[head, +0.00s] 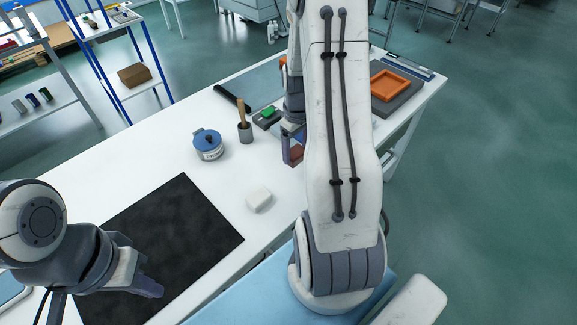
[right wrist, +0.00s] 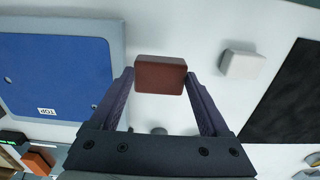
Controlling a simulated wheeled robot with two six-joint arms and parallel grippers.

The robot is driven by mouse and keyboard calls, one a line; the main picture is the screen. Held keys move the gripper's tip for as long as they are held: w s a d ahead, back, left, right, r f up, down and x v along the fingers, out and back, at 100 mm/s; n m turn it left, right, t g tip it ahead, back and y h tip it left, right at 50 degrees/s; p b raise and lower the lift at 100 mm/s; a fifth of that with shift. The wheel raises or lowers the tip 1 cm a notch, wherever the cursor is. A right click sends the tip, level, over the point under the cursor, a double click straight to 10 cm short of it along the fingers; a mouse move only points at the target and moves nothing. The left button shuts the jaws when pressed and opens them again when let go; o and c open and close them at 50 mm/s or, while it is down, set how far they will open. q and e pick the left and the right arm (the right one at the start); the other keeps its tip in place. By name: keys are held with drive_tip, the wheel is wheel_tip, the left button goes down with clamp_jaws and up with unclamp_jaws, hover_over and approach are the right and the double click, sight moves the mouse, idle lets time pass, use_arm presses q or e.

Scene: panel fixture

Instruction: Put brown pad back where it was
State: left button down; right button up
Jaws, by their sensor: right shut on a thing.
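The brown pad (right wrist: 160,75) is a small reddish-brown block held between the fingertips of my right gripper (right wrist: 160,85). In the head view the pad (head: 296,154) shows at the tip of my right gripper (head: 291,148), over the white table; its height above the table is hard to judge. A blue panel (right wrist: 55,65) labelled TOP lies left of the pad in the right wrist view; my right arm hides that area in the head view. My left gripper (head: 140,282) is above the black mat, apart from the pad; its finger gap is unclear.
A white block (head: 259,199) lies between the black mat (head: 185,225) and my right arm. A blue-lidded tin (head: 208,146), a brush cup (head: 245,130) and a green-topped device (head: 267,117) stand behind. An orange tray (head: 390,84) is at the far right.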

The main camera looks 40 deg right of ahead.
sight(290, 165)
drive_tip(key=a, duration=0.1)
drive_tip(key=a+f, duration=0.2)
drive_tip(key=shift+s, duration=0.25)
drive_tip(key=shift+d+f+p, duration=0.1)
drive_tip(key=shift+f+p, duration=0.2)
drive_tip(key=shift+f, duration=1.6)
drive_tip(key=shift+f, duration=0.15)
drive_tip(key=o, duration=1)
